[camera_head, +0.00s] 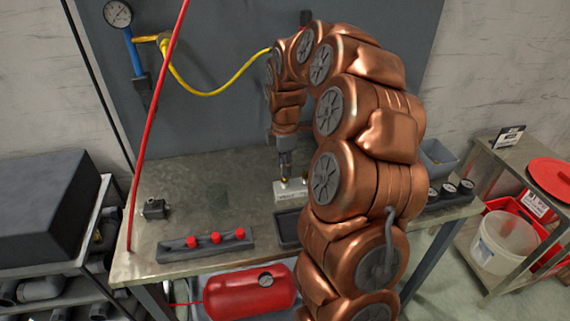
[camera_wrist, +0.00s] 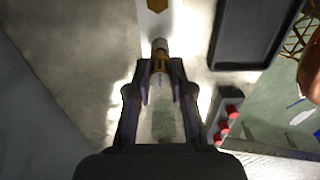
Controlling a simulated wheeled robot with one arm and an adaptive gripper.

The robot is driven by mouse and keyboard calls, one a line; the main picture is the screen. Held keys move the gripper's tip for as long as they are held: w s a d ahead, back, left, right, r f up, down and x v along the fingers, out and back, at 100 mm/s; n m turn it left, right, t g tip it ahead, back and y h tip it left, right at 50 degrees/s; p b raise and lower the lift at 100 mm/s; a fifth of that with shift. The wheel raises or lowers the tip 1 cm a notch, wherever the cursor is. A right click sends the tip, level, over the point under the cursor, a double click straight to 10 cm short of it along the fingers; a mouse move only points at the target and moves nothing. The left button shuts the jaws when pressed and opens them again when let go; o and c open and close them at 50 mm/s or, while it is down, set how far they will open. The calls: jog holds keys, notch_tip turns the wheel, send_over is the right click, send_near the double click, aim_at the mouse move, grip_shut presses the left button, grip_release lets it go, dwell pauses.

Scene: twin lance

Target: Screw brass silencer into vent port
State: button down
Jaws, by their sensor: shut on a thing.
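My gripper (camera_head: 285,163) points down above the pale vent block (camera_head: 291,194) on the metal bench. In the wrist view my gripper (camera_wrist: 160,78) is shut on the brass silencer (camera_wrist: 160,63), a small cylinder with a paler end. The silencer (camera_head: 284,180) shows as a small brass spot just under the fingers in the head view. In the wrist view the block (camera_wrist: 153,28) lies beyond the silencer's end, with a brass fitting (camera_wrist: 157,4) on it. The port opening is hidden, and I cannot tell whether the silencer touches the block.
A rack with red-topped pieces (camera_head: 205,245) stands at the bench front, beside a dark tray (camera_head: 287,229) partly behind my arm. A small metal fitting (camera_head: 155,209) sits at the left. A red hose (camera_head: 157,110) and yellow hose (camera_head: 215,92) run near the back panel. The left bench middle is clear.

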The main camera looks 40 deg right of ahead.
jog(key=shift+f+b, duration=0.3)
jog(key=shift+f, duration=0.4)
jog(key=c, duration=0.9)
grip_release()
jog(key=shift+c, duration=0.2)
notch_tip(320, 180, up, 12)
jog(key=shift+c, duration=0.4)
